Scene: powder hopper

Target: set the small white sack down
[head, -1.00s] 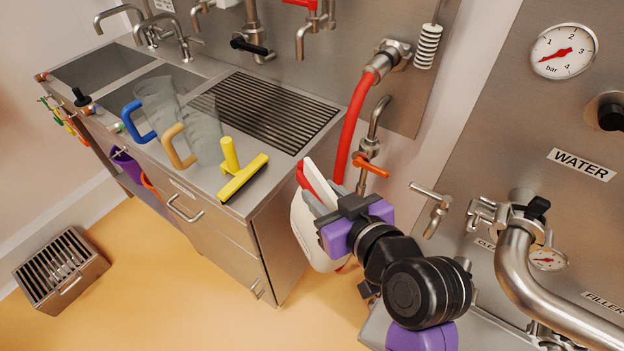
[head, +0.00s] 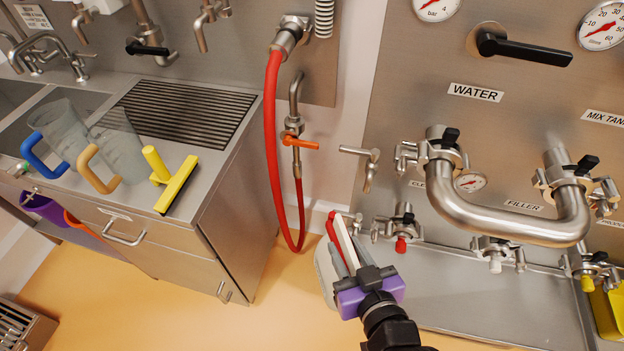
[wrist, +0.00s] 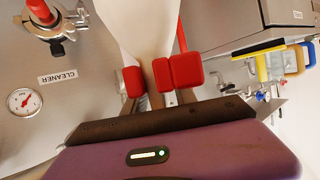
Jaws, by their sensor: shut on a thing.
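The small white sack (head: 328,268) hangs in my gripper (head: 340,239), in front of the gap between the sink cabinet and the water panel. In the head view it is mostly hidden behind the gripper; a pale side shows at the left. In the wrist view the sack (wrist: 135,25) is a white shape running up from between the red finger pads. My gripper (wrist: 148,80) is shut on it. The sack is in the air, with floor visible around and below it.
The steel cabinet (head: 221,240) with jugs and a yellow squeegee (head: 177,184) stands left. A red hose (head: 271,150) hangs behind. Right are the panel's bent steel pipe (head: 500,225), valves and a low steel ledge (head: 470,295). Orange floor (head: 285,310) is clear between.

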